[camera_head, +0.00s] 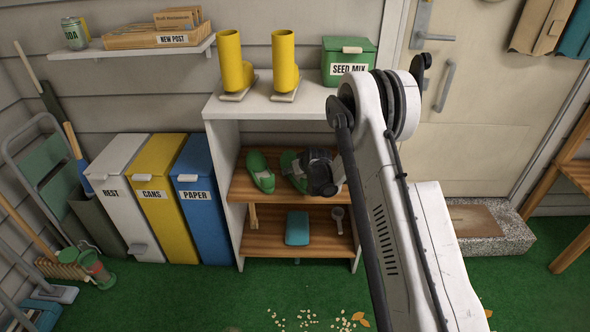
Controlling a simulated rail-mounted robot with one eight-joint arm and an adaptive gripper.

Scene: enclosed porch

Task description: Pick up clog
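A pair of green clogs is on the upper wooden shelf of the white rack. The left clog (261,172) lies clear of my arm. The right clog (291,171) is partly hidden behind my dark gripper (325,175). My gripper is at the right clog's right side, in front of the shelf. I cannot tell whether it touches the clog. Its fingers are too dark and small to tell open from shut.
The white rack (225,140) carries yellow boots (235,65) and a green seed mix box (349,62) on top. A teal object (297,228) and a grey scoop-like object (338,218) are on the lower shelf. Bins, including the blue paper bin (202,225), stand close left.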

